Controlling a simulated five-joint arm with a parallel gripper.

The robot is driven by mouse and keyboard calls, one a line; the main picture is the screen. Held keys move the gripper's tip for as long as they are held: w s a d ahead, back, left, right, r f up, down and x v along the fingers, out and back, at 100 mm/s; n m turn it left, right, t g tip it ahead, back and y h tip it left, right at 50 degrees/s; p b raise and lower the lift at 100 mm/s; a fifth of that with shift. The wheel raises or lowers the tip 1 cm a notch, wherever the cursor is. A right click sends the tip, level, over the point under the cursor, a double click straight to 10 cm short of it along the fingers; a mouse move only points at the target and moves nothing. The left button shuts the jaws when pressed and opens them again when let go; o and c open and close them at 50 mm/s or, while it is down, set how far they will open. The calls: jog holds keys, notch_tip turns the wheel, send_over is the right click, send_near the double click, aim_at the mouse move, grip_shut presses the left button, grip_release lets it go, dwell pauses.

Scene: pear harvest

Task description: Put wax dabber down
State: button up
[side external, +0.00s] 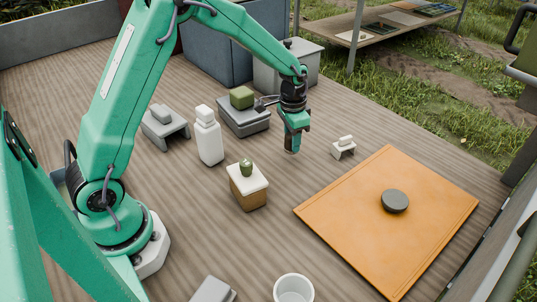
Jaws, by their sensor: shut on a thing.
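My gripper (295,140) hangs pointing down over the wooden deck, right of the middle. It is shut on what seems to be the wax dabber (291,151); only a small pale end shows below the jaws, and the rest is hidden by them. I cannot tell whether this end touches the deck. A small white stand (344,154) with a pale piece on top is to the right of the gripper. A grey block (247,122) carrying a green block (241,97) is to its left.
A small green pear-like thing (246,168) sits on a white-topped brown block (249,196). A white bottle (209,143) and grey stand (174,136) are left. An orange mat (350,215) holds a dark disc (395,201). A white cup (293,289) stands in front. Bare deck lies between.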

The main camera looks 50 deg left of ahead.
jog(key=shift+f, duration=1.65)
jog(key=o, duration=1)
jog(key=shift+f, duration=0.1)
jog(key=r, duration=1)
jog(key=shift+s+r, duration=0.2)
jog(key=shift+r, duration=0.2)
jog(key=shift+s+r, duration=0.1)
jog(key=shift+r, duration=0.65)
